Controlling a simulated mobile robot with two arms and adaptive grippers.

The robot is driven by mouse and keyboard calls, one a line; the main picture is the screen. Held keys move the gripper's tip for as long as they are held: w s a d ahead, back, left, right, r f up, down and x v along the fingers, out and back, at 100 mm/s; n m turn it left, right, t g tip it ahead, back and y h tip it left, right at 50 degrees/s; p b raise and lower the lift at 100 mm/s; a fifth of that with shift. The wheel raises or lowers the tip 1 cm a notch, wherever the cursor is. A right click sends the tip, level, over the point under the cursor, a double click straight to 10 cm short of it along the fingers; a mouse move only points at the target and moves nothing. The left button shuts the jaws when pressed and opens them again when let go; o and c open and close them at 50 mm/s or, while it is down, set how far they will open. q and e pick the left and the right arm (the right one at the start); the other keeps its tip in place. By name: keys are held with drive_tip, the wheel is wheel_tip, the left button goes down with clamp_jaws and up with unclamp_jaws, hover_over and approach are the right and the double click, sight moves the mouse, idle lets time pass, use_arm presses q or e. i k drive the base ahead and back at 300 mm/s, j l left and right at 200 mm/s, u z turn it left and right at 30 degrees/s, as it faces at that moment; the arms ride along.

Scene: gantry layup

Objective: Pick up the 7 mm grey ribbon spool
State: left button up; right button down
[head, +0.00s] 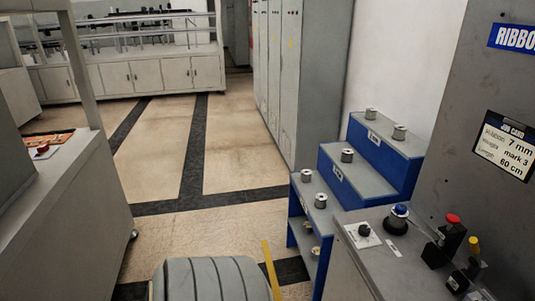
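Several small grey spools stand on a blue stepped rack (375,182) right of centre in the head view. Two spools, (371,114) and (399,132), are on the top step. One spool (347,156) is on the middle step, and two spools, (306,176) and (320,201), are on the lowest step. The steps' white labels are too small to read, so I cannot tell which spool is the 7 mm one. Neither of my grippers is in view.
A grey console (395,262) with a blue knob and red-topped and yellow-topped controls stands before the rack. A job card (503,146) reads 7 mm, mark 3, 60 cm. A grey cabinet (75,205) stands at left. The tiled floor between is mostly clear.

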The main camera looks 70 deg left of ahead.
sight(315, 251)
drive_tip(key=j+u, duration=0.35)
drive_tip(key=i+j+u, duration=0.15)
drive_tip(key=j+u, duration=0.2)
drive_tip(key=i+j+u, duration=0.1)
drive_tip(key=j+u, duration=0.25)
drive_tip(key=i+j, duration=0.25)
drive_tip(key=j, duration=0.2)
drive_tip(key=i+j+u, duration=0.15)
drive_tip(key=j, duration=0.3)
drive_tip(key=i+j, duration=0.3)
drive_tip(key=j, duration=0.15)
drive_tip(key=u, duration=0.05)
